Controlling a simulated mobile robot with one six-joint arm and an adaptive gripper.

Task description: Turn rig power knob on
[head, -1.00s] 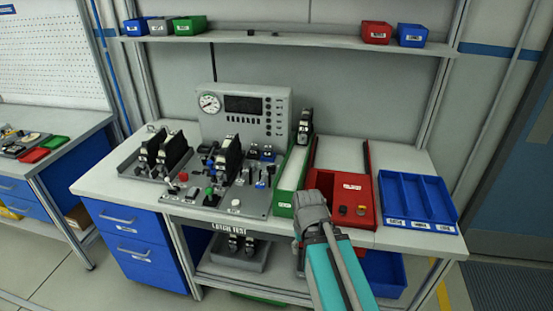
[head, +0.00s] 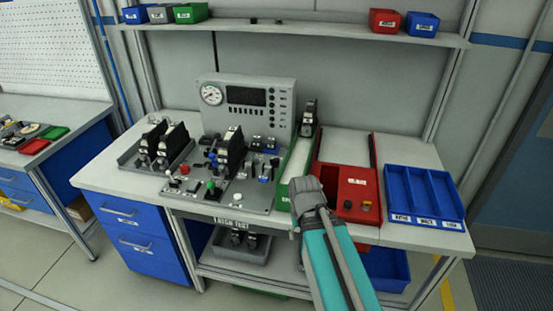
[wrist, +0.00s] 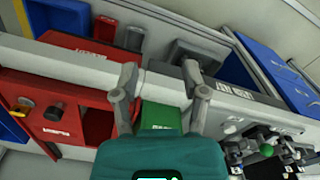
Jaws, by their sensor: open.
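The test rig has a grey base plate (head: 258,200) and an upright panel (head: 247,104) with a round gauge, a dark display and a column of small dark knobs on its right side. I cannot tell which knob is the rig power knob. Levers, a red button, a green button and black blocks sit on the plate. My gripper (head: 307,190) is open and empty, in front of the green channel at the rig's right. In the wrist view my gripper (wrist: 163,95) has its fingers apart over the green channel (wrist: 161,117), with the rig at the right edge.
A red tray (head: 352,212) with small knob-like parts and a blue divided bin (head: 428,220) stand right of my gripper. A fixture with black blocks (head: 133,161) stands left of the rig. A shelf (head: 290,38) with small bins runs above.

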